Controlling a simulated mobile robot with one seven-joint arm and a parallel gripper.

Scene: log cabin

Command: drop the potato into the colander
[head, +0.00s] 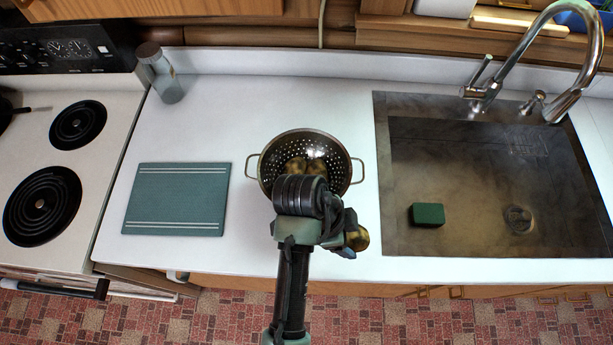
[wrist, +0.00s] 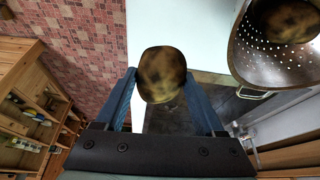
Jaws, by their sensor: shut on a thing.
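The metal colander (head: 268,148) with two side handles stands on the white counter. Brown, mottled potato-like lumps (head: 317,167) lie inside it, partly hidden by my arm. My gripper (head: 345,241) is shut on a brown, mottled potato (wrist: 162,75), one finger on each side. In the head view this held potato (head: 359,239) is to the right of and nearer than the colander, outside its rim, by the counter's front edge.
A teal cutting board (head: 178,199) lies left of the colander. The stove (head: 62,165) is at far left and a grey shaker-like jar (head: 160,75) stands at the back. The sink (head: 470,190), with a green sponge (head: 427,214) and faucet (head: 578,65), is at right.

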